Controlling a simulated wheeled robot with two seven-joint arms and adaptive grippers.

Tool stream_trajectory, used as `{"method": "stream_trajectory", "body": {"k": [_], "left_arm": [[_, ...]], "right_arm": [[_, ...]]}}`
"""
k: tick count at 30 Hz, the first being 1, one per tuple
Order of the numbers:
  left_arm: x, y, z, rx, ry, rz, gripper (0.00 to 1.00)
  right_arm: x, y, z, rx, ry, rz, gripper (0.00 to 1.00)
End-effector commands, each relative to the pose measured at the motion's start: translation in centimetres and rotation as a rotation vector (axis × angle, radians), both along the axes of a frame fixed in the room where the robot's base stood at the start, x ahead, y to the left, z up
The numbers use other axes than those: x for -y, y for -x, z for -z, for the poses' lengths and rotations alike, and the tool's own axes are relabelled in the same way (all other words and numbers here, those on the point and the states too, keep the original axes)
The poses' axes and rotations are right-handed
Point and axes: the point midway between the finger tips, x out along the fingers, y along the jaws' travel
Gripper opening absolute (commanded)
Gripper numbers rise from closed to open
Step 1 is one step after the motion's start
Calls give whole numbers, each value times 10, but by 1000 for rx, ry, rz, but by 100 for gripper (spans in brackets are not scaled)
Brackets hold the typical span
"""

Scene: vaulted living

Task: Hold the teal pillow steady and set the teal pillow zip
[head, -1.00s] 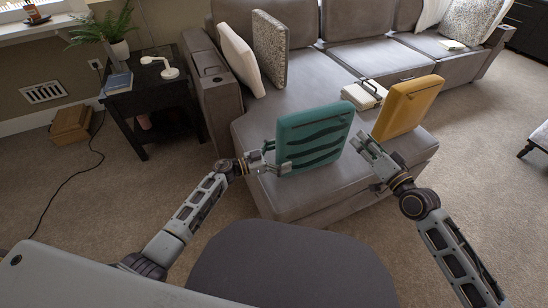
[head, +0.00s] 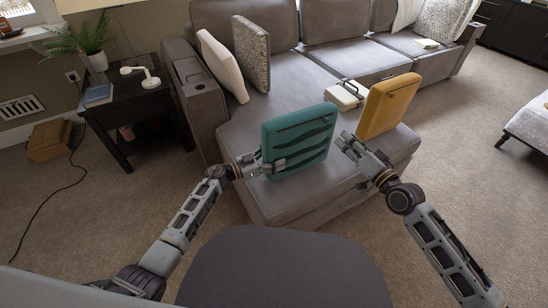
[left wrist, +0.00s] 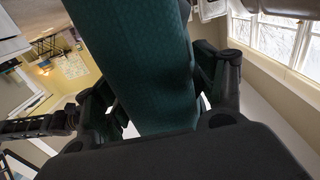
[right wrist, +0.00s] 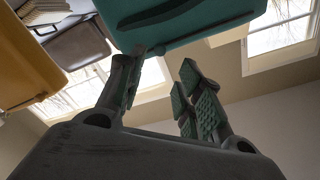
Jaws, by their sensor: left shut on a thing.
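The teal pillow (head: 299,144) stands upright on the grey sofa's chaise, with dark wavy stripes on its face. My left gripper (head: 264,166) is shut on its left edge; the left wrist view shows the teal pillow (left wrist: 150,65) between its fingers. A thin dark line runs near the pillow's top; I cannot tell whether it is the zip. My right gripper (head: 349,143) is open and empty, just right of the pillow and apart from it. In the right wrist view the teal pillow (right wrist: 180,20) lies beyond the parted fingertips (right wrist: 160,75).
A yellow pillow (head: 389,106) stands close behind my right gripper. A cream box-like item (head: 344,95) lies on the sofa (head: 265,105) behind the pillows. A dark rounded seat (head: 285,270) fills the near foreground. A black side table (head: 135,105) is at left.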

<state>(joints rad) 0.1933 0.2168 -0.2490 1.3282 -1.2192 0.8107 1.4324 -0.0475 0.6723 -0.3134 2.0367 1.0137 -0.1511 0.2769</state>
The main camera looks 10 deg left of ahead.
Motion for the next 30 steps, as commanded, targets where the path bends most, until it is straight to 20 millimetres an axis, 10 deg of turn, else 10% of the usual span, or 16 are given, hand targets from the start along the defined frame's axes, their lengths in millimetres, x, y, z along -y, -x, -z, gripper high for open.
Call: {"method": "stream_trajectory", "body": {"k": [6,14,30], "left_arm": [[0,0,0,0,0,0,30],[0,0,0,0,0,0,30],[0,0,0,0,0,0,30]], "right_arm": [[0,0,0,0,0,0,36],[0,-4,-8,15,0,1,40],[7,-37,-104,188,54,-7,40]]}}
